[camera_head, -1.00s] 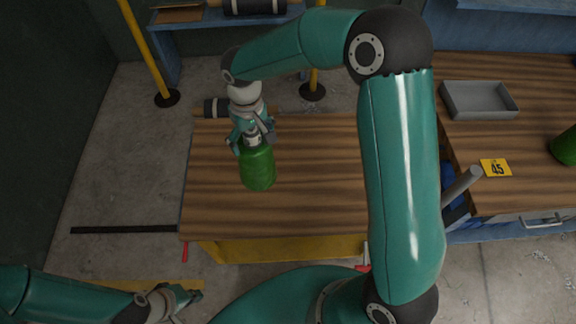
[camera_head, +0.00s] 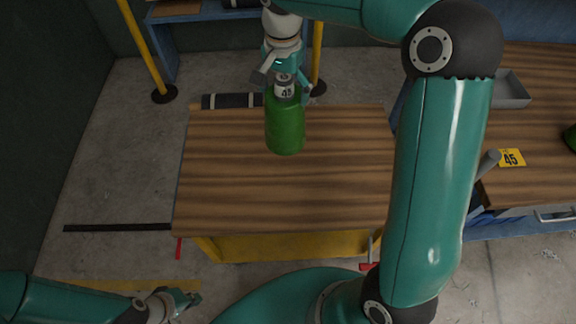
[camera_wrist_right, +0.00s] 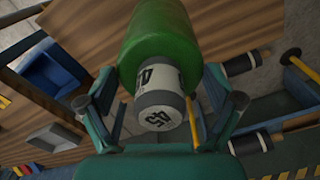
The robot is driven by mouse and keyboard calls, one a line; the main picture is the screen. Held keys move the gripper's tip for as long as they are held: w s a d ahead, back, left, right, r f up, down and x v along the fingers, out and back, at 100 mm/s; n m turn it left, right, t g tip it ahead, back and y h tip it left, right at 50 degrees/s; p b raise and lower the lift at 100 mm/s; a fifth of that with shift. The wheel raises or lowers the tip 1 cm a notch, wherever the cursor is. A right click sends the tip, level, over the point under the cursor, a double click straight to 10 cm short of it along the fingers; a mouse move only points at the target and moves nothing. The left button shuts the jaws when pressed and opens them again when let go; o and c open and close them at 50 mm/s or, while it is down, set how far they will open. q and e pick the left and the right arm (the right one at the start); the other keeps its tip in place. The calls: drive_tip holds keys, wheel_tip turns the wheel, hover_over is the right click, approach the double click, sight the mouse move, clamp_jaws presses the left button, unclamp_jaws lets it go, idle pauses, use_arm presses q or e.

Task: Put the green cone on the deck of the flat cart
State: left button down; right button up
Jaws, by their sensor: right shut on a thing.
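A green bottle-shaped thing (camera_head: 286,128) with a narrower neck and a white "45" label hangs or stands over a wooden deck. No plain cone shape shows. My right gripper (camera_head: 286,85) is shut on its neck from above; it also shows in the right wrist view (camera_wrist_right: 160,105), where the green body (camera_wrist_right: 160,45) points away. I cannot tell whether its base touches the wood. The wooden deck (camera_head: 270,195) with a yellow side looks like the flat cart. My left gripper (camera_head: 185,299) is low at the left, empty; its opening is unclear.
A wooden bench (camera_head: 530,120) at the right holds a grey tray (camera_head: 511,90), a yellow "45" card (camera_head: 511,158) and another green thing (camera_head: 570,138) at the picture's edge. A yellow post (camera_head: 143,45) stands back left. A dark roll (camera_head: 228,101) lies behind the deck. The deck's front is clear.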

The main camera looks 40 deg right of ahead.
sight(293, 140)
drive_tip(key=d+m, duration=0.1)
drive_tip(key=d+r+m+b, duration=0.1)
drive_tip(key=m, duration=0.1)
drive_tip(key=shift+s+r, duration=0.2)
drive_tip(key=shift+s, duration=0.2)
drive_tip(key=shift+s+f, duration=0.1)
drive_tip(key=shift+f, duration=0.05)
drive_tip(key=shift+m, duration=0.3)
wheel_tip(293, 140, down, 19)
drive_tip(key=shift+d+f, duration=0.1)
drive_tip(key=shift+f, duration=0.15)
drive_tip(key=o, duration=1.5)
